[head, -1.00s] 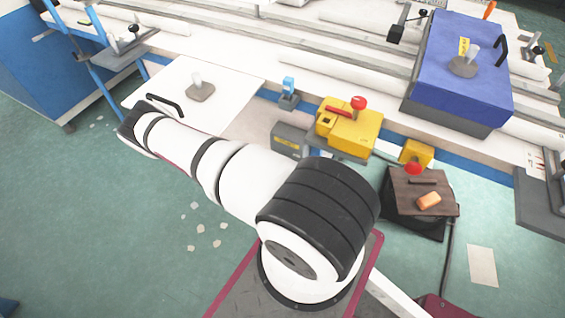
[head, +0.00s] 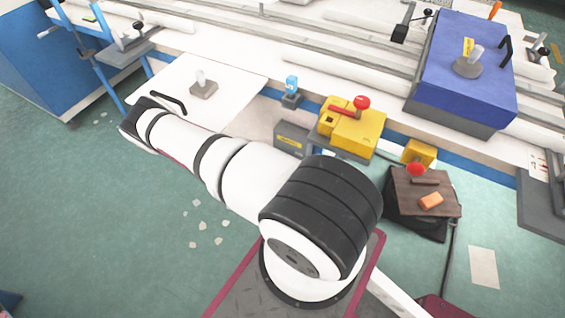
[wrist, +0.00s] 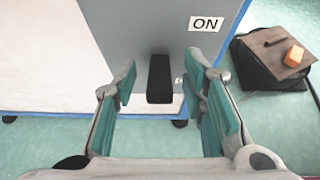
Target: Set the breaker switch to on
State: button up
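In the wrist view a grey panel (wrist: 125,45) carries a black switch lever (wrist: 160,80) and a white label (wrist: 206,24) reading ON. The label is up and to the right of the lever. My gripper (wrist: 163,82) is open, with one teal-padded finger on each side of the lever. Gaps show between the lever and both fingers, and nothing is held. Whether the fingertips reach the lever's depth is hard to tell. In the head view my arm shows, but my gripper and the lever cannot be made out.
A yellow box (head: 366,136) with a red handle and red knob stands at the bench edge. A blue case (head: 462,90) sits on the bench at right. Green floor lies open at left.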

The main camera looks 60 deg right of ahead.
jog(key=v, duration=1.1)
jog(key=shift+a+r, duration=0.2)
jog(key=shift+a, duration=0.05)
